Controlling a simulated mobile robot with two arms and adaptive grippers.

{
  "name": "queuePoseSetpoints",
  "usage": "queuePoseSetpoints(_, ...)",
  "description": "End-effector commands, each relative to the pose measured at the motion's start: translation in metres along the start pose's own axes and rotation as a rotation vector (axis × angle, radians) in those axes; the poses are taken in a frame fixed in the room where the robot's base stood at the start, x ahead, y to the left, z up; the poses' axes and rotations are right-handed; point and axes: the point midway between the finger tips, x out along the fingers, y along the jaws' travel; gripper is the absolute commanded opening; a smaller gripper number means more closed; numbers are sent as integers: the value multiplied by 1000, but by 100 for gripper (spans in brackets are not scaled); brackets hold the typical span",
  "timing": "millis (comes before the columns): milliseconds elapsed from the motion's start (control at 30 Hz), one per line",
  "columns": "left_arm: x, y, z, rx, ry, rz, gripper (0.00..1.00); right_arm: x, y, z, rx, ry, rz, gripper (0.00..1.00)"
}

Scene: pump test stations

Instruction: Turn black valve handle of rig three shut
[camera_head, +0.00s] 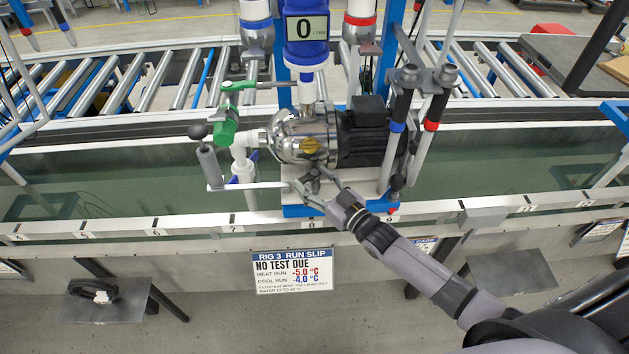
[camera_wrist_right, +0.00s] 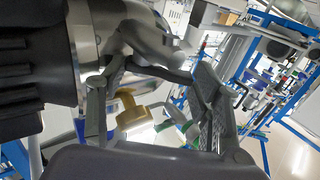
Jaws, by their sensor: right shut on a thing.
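Rig three's pump (camera_head: 305,135) has a silver body and black motor, and stands on a blue-and-white base. My right gripper (camera_head: 318,184) reaches in from the lower right to the front of the pump, just below a yellow cap (camera_head: 311,146). It is shut on the black valve handle. In the right wrist view, the dark handle (camera_wrist_right: 160,72) runs from a silver fitting towards the right finger, between the fingers of the gripper (camera_wrist_right: 155,105). The fingers hide much of the valve in the head view, so the handle's exact angle is unclear. My left gripper is out of view.
A green valve handle (camera_head: 226,121) is left of the pump. A run slip (camera_head: 292,271) hangs below, reading "RIG 3" and "NO TEST DUE". A blue meter (camera_head: 306,30) above shows 0. Black- and red-banded hoses (camera_head: 436,110) stand close at the right.

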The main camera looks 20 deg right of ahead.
Motion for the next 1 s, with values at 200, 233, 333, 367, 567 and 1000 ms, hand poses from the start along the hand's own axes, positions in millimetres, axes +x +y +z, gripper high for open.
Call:
queuePoseSetpoints(200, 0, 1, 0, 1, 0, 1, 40, 0, 0, 0, 0, 0, 0, 31)
queuePoseSetpoints(233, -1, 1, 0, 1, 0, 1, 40, 0, 0, 0, 1, 1, 2, 31)
queuePoseSetpoints(333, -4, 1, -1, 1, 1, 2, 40, 2, -2, -3, 5, 5, 24, 31)
queuePoseSetpoints(367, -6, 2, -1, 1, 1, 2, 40, 2, -2, -3, 6, 6, 35, 31)
queuePoseSetpoints(567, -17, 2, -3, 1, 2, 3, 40, 5, -5, -6, 10, 11, 148, 31)
queuePoseSetpoints(1000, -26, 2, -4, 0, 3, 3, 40, 10, -6, -5, 3, 11, 375, 31)
